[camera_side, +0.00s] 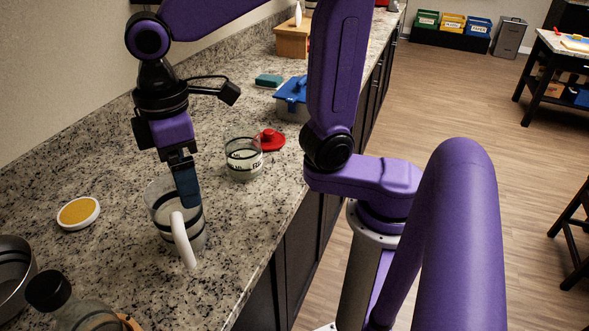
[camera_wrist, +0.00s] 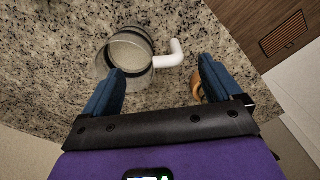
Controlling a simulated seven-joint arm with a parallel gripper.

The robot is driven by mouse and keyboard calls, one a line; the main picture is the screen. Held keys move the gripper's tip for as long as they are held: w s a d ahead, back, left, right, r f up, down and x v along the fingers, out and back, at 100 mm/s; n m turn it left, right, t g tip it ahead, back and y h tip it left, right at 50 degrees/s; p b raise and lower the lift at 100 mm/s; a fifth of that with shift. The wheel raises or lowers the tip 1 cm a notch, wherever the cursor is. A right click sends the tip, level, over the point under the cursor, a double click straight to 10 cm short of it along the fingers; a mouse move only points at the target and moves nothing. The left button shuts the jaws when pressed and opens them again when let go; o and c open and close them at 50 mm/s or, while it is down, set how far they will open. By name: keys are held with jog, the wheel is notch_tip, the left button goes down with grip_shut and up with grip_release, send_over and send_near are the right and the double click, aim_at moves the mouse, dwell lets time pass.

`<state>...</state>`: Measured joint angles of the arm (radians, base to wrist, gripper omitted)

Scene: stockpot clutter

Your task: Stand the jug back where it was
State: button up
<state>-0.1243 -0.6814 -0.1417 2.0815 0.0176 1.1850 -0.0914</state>
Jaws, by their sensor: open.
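The jug (camera_side: 160,212) is clear with dark bands and a white handle, and stands upright on the granite counter. The handle points toward the front. My gripper (camera_side: 187,192) points down at the jug's rim, its fingers overlapping the jug in the side view; whether they touch it I cannot tell. In the wrist view the jug (camera_wrist: 130,48) lies beyond the left fingertip, with its white handle across the gap between the fingers. My gripper (camera_wrist: 160,75) is open there, with nothing between its pads.
A clear marked container (camera_side: 243,158) and a red lid (camera_side: 270,140) stand behind the jug. A yellow-topped white disc (camera_side: 78,213) lies left. A metal pot (camera_side: 14,275) and a black-capped bottle (camera_side: 85,312) are at the front left. The counter edge runs close on the jug's right.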

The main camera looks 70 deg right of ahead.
jog(key=s+d+f+n, duration=0.1)
jog(key=s+d+f, duration=0.2)
jog(key=s+d, duration=0.4)
jog(key=s+d+f+n, duration=0.1)
jog(key=s+d+f, duration=0.3)
jog(key=s+d, duration=0.3)
jog(key=shift+d, duration=0.25)
